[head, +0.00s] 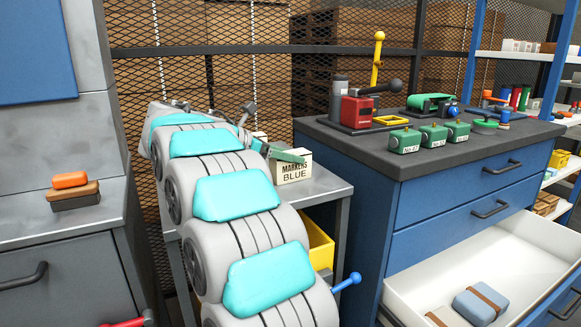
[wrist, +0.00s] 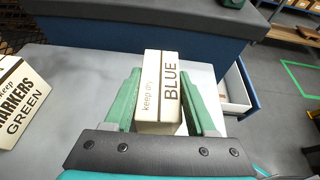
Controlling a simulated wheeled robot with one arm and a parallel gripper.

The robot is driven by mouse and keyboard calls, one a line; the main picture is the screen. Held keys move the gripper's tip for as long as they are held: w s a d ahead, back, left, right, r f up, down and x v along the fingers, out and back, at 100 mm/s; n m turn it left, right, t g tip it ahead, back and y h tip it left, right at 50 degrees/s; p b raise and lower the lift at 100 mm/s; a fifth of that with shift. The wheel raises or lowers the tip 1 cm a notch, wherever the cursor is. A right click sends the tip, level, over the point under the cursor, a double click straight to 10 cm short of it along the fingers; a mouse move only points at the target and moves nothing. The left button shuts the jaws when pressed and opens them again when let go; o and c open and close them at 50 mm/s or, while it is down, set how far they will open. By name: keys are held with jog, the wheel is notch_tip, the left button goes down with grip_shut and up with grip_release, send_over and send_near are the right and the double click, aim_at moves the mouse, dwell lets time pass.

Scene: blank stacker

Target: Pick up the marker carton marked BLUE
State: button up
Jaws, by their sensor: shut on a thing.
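The marker carton marked BLUE (head: 292,167) is a small cream box with dark lettering at the grey table's far end in the head view. In the wrist view the BLUE carton (wrist: 160,92) sits between the two green fingers of my gripper (wrist: 163,100), which is shut on it. My gripper (head: 287,156) shows only in part in the head view, beside the carton. I cannot tell whether the carton touches the table. A second carton marked GREEN (wrist: 20,100) stands at the left of the wrist view, apart from my gripper.
The grey table (head: 325,187) has bare surface around the carton. A blue cabinet (head: 440,200) with a dark top stands close on the right, its lower white drawer (head: 520,255) open. A yellow bin (head: 318,245) sits below the table. Mesh fencing stands behind.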

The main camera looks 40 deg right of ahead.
grip_shut()
